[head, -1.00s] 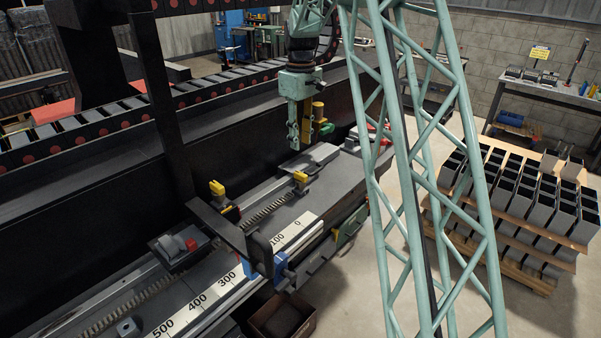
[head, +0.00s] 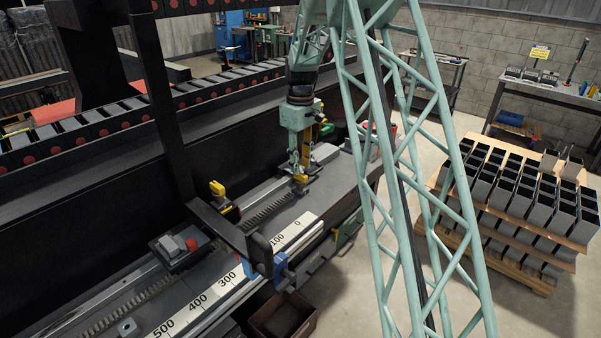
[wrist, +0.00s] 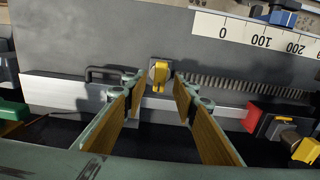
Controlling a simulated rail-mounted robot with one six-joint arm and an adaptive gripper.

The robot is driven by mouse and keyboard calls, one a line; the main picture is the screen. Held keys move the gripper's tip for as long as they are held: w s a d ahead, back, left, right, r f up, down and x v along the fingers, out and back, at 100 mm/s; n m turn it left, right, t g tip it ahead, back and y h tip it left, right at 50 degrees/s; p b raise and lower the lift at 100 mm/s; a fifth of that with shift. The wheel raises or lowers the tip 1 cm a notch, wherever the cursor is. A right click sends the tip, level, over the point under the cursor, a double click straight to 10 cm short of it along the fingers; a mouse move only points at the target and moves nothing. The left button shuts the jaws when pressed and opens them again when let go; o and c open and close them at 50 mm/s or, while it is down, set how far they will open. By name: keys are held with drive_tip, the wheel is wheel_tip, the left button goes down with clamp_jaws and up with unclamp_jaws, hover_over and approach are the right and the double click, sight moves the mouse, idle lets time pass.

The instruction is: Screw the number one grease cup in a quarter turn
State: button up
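A yellow-topped grease cup (head: 301,179) stands on the machine bed near the 0 end of the scale. In the wrist view this cup (wrist: 160,73) shows just beyond and between my fingertips. My gripper (head: 299,170) points down right over the cup in the head view. In the wrist view my gripper (wrist: 159,84) is open, with a finger on each side of the cup and gaps visible. I cannot tell whether the fingertips reach down around it. A second yellow piece (head: 217,188) sits further left; I see no numbers on either.
A toothed rack (head: 268,211) runs along the bed beside the cup. A dark carriage bracket (head: 235,235) rises to the left. The white scale (head: 297,229) lies along the front. In the wrist view a red block (wrist: 252,116) sits right of my fingers, and a dark handle (wrist: 104,73) left.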

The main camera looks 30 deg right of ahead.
sight(300, 178)
drive_tip(key=shift+f, duration=1.9)
drive_tip(key=shift+c, duration=0.7)
drive_tip(key=c, duration=0.7)
